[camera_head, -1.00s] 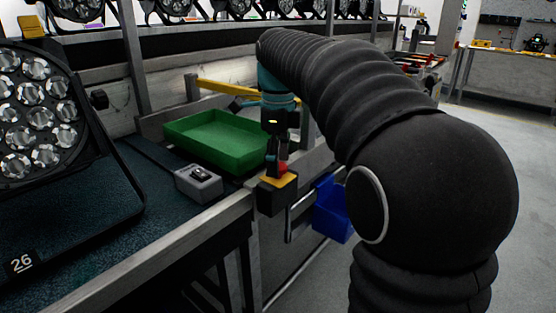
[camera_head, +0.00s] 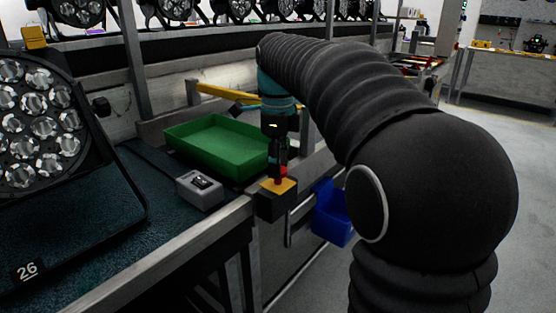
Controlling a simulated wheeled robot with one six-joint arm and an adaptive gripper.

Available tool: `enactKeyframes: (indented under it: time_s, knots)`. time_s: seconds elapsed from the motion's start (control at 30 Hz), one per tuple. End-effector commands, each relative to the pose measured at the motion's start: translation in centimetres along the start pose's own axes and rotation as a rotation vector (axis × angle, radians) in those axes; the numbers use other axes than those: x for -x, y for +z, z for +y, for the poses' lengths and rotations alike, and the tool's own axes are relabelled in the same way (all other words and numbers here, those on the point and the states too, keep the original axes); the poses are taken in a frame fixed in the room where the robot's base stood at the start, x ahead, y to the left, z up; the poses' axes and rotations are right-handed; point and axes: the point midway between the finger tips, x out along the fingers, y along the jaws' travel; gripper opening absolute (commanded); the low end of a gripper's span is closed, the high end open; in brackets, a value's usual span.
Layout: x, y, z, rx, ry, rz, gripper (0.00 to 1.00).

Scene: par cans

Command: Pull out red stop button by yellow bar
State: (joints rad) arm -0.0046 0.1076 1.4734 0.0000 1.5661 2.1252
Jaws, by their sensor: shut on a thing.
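The red stop button (camera_head: 282,172) sits on a black box with a yellow top plate (camera_head: 276,187), fixed at the edge of the bench beside the metal rail. My gripper (camera_head: 277,170) points down from the dark arm and is shut on the red stop button. The fingers hide part of the button, so I cannot tell how far it stands out from the plate. A yellow bar (camera_head: 238,97) runs along the back of the bench, behind the green tray and my wrist.
A green tray (camera_head: 186,143) lies on the bench left of my gripper. A grey switch box (camera_head: 200,189) is at the bench's front edge. A blue bin (camera_head: 333,218) hangs below, right of the button box. A large lamp (camera_head: 35,115) stands at left.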

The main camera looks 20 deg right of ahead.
Motion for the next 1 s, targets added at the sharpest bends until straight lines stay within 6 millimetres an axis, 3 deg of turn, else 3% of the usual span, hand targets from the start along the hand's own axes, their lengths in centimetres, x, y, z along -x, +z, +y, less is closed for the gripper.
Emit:
enactKeyframes:
  time_s: [0.13,0.17,0.23,0.27,0.67,1.0]
  knots:
    - [0.4,0.0,0.0,0.0,-0.009,-0.006,0.0]
    - [0.4,0.0,0.0,0.0,-0.009,-0.006,0.48]
    - [0.4,0.0,0.0,0.0,-0.008,-0.005,0.65]
    - [0.3,0.0,0.0,0.0,-0.008,-0.005,0.68]
    - [0.8,0.0,-0.1,0.0,-0.006,-0.004,0.68]
    - [6.6,0.1,-0.1,0.0,-0.009,-0.005,0.68]
